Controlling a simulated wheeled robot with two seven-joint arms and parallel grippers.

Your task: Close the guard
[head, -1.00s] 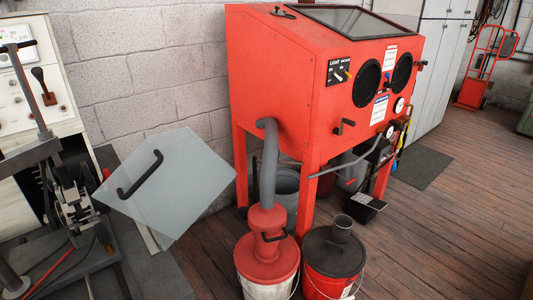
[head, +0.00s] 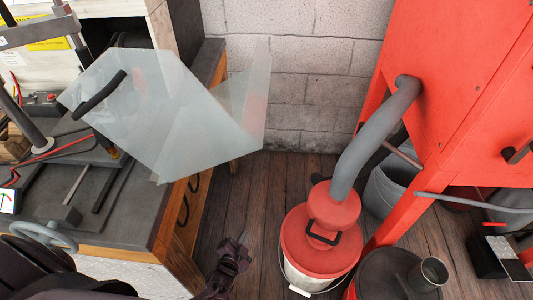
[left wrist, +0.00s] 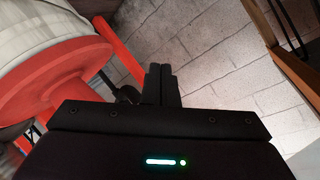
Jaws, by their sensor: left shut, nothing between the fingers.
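The guard (head: 150,120) is a clear, bent plastic panel over the left workbench in the head view. It stands raised and tilted, with its right part reaching past the bench edge toward the wall. A black bar handle (head: 98,95) is fixed near its left end. My left gripper (head: 243,240) is low in the head view, right of the bench and below the guard, apart from both. Its fingers are together and empty; they also show closed in the left wrist view (left wrist: 160,85). The guard is not seen in the wrist view. My right gripper is not in view.
The workbench (head: 110,215) has a wooden edge and carries a press and cables. A red-lidded bucket (head: 320,240) with a grey hose (head: 370,140) stands right of my left gripper. The red blast cabinet (head: 460,80) is at the right. Wooden floor lies between bench and bucket.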

